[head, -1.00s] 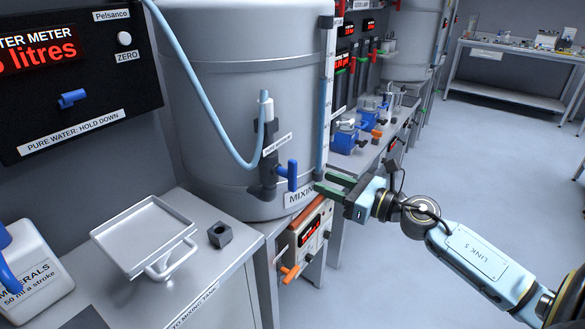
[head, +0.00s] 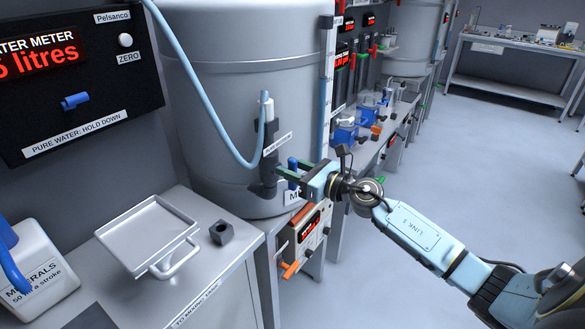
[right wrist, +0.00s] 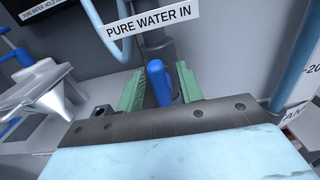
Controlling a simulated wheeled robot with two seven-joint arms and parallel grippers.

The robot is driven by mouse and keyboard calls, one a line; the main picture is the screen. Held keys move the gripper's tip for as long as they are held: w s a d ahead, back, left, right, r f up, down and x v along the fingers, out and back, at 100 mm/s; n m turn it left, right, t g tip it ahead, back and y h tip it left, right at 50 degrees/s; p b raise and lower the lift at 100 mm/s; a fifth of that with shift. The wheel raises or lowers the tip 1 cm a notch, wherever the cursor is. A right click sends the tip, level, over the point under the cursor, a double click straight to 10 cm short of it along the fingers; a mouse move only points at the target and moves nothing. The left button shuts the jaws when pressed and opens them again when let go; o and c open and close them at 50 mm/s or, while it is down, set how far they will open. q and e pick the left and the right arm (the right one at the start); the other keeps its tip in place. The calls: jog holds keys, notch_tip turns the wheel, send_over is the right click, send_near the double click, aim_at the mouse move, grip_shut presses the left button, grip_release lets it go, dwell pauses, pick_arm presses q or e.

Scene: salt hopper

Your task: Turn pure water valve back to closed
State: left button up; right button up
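The pure water valve is a dark fitting (head: 268,165) on the side of the grey mixing tank (head: 235,75), with a blue hose from above and a "PURE WATER IN" label (right wrist: 148,20). Its blue handle (right wrist: 158,80) points downward and is partly hidden by my gripper in the head view. My right gripper (head: 287,176) is at the handle, its green fingers on either side of it. In the right wrist view the fingers (right wrist: 162,88) are apart; there is a gap on the handle's left, and it lies nearer the right finger. My left gripper is not in view.
A panel with a water meter (head: 45,55) and a blue lever (head: 75,101) is at the left. A control box with an orange knob (head: 290,270) is below the gripper. Open floor lies right.

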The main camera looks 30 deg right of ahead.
grip_shut()
